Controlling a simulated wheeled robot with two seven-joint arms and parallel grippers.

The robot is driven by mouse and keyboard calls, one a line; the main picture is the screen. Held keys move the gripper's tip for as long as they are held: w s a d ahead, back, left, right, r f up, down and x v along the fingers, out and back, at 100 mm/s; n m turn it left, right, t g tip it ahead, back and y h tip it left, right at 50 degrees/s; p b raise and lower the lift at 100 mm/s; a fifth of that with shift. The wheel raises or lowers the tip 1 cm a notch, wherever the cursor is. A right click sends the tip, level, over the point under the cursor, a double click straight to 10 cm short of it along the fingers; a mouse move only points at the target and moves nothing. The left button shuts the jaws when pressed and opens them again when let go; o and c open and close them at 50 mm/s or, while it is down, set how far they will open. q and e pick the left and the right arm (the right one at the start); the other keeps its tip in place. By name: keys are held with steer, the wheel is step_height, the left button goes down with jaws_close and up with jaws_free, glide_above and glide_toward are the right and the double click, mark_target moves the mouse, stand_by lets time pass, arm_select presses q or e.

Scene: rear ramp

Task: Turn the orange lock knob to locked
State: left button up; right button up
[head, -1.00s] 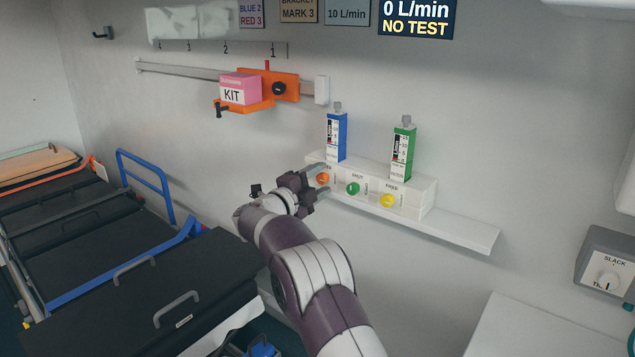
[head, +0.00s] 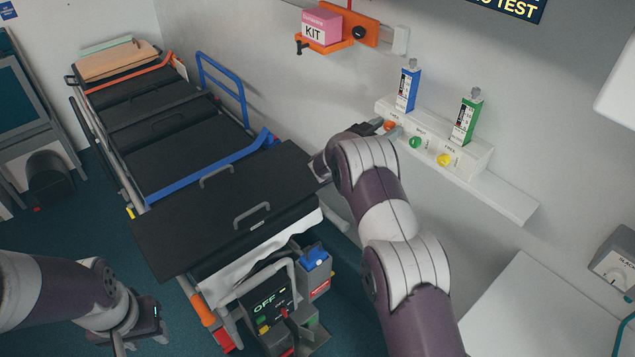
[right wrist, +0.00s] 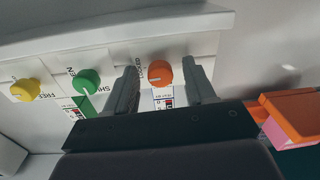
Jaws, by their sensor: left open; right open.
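The orange knob (right wrist: 160,73) is the end one in a row on a white panel (head: 480,155). In the head view it (head: 390,125) is small and partly hidden by my right gripper. My right gripper (right wrist: 163,78) is open. In the right wrist view its two fingers stand on either side of the knob, with gaps visible. A pale pointer line on the knob lies nearly level in that view. My left gripper (head: 138,340) is at the bottom left of the head view, open and far from the panel.
Beside the orange knob are a green knob (right wrist: 87,82) and a yellow knob (right wrist: 25,90). Blue (head: 408,90) and green (head: 467,118) flow tubes stand on the panel. A stretcher (head: 190,140) fills the left. An orange bracket (head: 355,32) holds a pink kit box (head: 321,25).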

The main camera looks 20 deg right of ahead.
steer(key=shift+s+a+f+n+b, duration=0.15)
steer(key=shift+a+n+b, duration=0.05)
steer(key=shift+a+b, duration=0.25)
steer(key=shift+s+a+f+n+b, duration=0.1)
steer(key=shift+a+n+b, duration=0.15)
steer(key=shift+b, duration=0.2)
steer(key=s+a+r+n+t+y+b, duration=0.2)
steer(key=a+n+t+y, duration=0.3)
steer(key=a+y, duration=0.7)
arm_select(q)
step_height(320, 180, down, 2)
arm_select(e)
steer(key=s+a+f+n+g+y, duration=0.2)
steer(key=s+a, duration=0.3)
steer(key=s, duration=0.3)
steer(key=s+a+f+n+g+y, duration=0.2)
steer(key=s+a, duration=0.3)
steer(key=s, duration=0.3)
steer(key=shift+a+f+n+g+y, duration=0.15)
steer(key=shift+f+n+g+y, duration=0.25)
steer(key=shift+g, duration=0.4)
steer(key=shift+r, duration=0.1)
